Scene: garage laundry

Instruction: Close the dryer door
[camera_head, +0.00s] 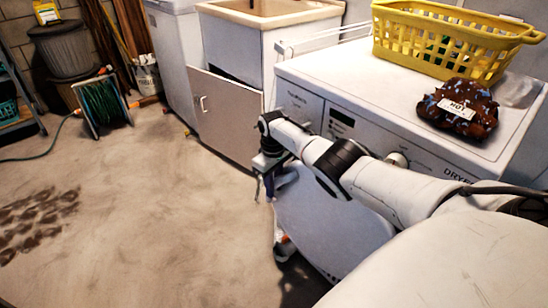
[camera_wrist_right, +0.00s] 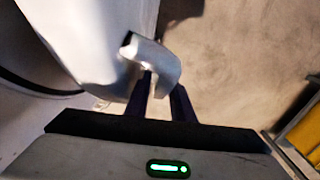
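The white dryer (camera_head: 430,150) stands at the right. Its door (camera_head: 335,225) appears swung out from the front, below my right arm. My right gripper (camera_head: 264,188) is near the door's outer upper edge, pointing down with its fingers apart. In the right wrist view, the two dark fingers (camera_wrist_right: 162,103) have a gap between them. A pale, rounded piece (camera_wrist_right: 155,62), seemingly part of the door, lies just beyond and partly between the fingertips. I cannot tell if they touch. The pale door surface (camera_wrist_right: 85,35) fills the upper left there. My left gripper is out of view.
A yellow basket (camera_head: 450,40) and a dark brown cloth item (camera_head: 457,108) sit on the dryer. A sink cabinet (camera_head: 228,115) stands left of the dryer. A hose reel (camera_head: 102,103) stands farther left. The concrete floor (camera_head: 150,220) in front is mostly clear.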

